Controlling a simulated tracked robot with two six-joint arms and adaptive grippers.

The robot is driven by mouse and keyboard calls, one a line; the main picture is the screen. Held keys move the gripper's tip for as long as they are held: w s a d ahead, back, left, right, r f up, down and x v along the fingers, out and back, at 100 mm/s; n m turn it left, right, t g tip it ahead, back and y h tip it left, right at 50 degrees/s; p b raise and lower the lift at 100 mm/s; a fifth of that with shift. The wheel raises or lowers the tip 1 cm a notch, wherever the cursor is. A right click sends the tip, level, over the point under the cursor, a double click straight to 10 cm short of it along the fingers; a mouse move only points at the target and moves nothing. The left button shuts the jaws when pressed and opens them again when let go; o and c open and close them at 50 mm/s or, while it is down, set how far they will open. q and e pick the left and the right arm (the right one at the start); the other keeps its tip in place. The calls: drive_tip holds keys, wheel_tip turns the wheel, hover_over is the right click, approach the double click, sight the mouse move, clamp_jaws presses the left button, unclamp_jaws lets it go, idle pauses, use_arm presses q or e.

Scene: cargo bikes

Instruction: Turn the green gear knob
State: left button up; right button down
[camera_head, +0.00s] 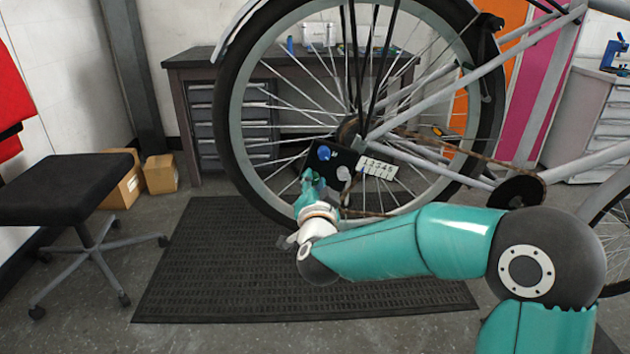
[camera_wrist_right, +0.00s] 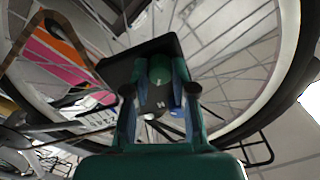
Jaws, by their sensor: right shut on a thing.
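A black panel (camera_head: 333,160) stands in front of the rear wheel hub, with a blue knob (camera_head: 324,153) and a white knob (camera_head: 344,173) on it. A white plate with dark marks (camera_head: 378,168) sits at its right. My right gripper (camera_head: 312,184) is at the panel's lower left. In the wrist view the green gear knob (camera_wrist_right: 160,69) sits between the fingers of my right gripper (camera_wrist_right: 160,80), which are shut on it. The black panel (camera_wrist_right: 117,72) is behind it. In the head view my gripper hides the green knob. My left gripper is not in view.
The bicycle wheel (camera_head: 234,125) and frame (camera_head: 470,70) stand close around the panel. A dark ribbed mat (camera_head: 210,260) lies below. A black stool (camera_head: 65,190) and cardboard boxes (camera_head: 160,173) are at left. A workbench (camera_head: 185,62) stands behind the wheel.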

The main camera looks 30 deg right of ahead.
drive_tip(key=shift+a+f, duration=0.15)
drive_tip(key=shift+f, duration=0.3)
drive_tip(key=c, duration=1.2)
unclamp_jaws()
drive_tip(key=shift+o, duration=1.3)
drive_tip(key=shift+r, duration=0.2)
drive_tip(key=v, duration=1.2)
